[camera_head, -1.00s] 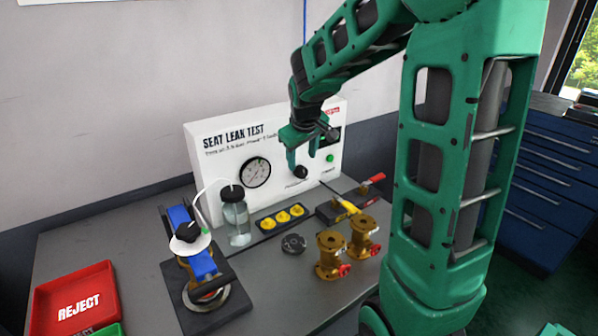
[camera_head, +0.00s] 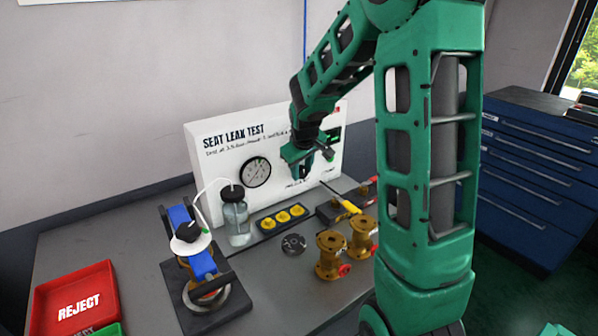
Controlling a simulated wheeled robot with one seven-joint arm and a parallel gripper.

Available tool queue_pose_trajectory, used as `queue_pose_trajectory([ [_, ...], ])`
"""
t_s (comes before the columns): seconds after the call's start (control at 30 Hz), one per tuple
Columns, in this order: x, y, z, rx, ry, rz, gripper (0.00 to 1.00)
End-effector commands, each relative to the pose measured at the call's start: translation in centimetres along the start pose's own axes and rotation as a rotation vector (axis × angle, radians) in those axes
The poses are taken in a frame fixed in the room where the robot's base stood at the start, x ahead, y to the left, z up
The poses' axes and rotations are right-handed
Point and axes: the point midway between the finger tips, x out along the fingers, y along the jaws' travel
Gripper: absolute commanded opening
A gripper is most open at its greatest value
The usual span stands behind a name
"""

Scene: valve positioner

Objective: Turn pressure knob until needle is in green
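The white seat leak test panel (camera_head: 222,158) stands at the back of the bench. Its round pressure gauge (camera_head: 256,172) has a white-and-dark dial; the needle and any green band are too small to read surely. The black pressure knob, low on the panel to the right of the gauge, is mostly hidden behind my gripper (camera_head: 308,172). My gripper points down in front of the panel at the knob's place. Its fingers overlap the knob in the picture; whether they touch it or are closed on it cannot be made out.
A clear bottle (camera_head: 236,216) with a tube stands left of the gripper, by a clamped blue valve fixture (camera_head: 203,264). A black tray with yellow discs (camera_head: 283,217), a dark disc (camera_head: 294,244), brass valves (camera_head: 331,256) and a yellow-handled screwdriver (camera_head: 345,203) lie nearby. A red reject tray (camera_head: 76,298) is front left.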

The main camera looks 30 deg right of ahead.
Motion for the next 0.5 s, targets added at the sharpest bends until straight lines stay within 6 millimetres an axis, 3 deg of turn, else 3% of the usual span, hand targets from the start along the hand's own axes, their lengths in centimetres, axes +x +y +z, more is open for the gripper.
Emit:
queue_pose_trajectory([
  [0.5,-0.01,0.2,0.01,0.037,0.0,-0.089,0.09],
])
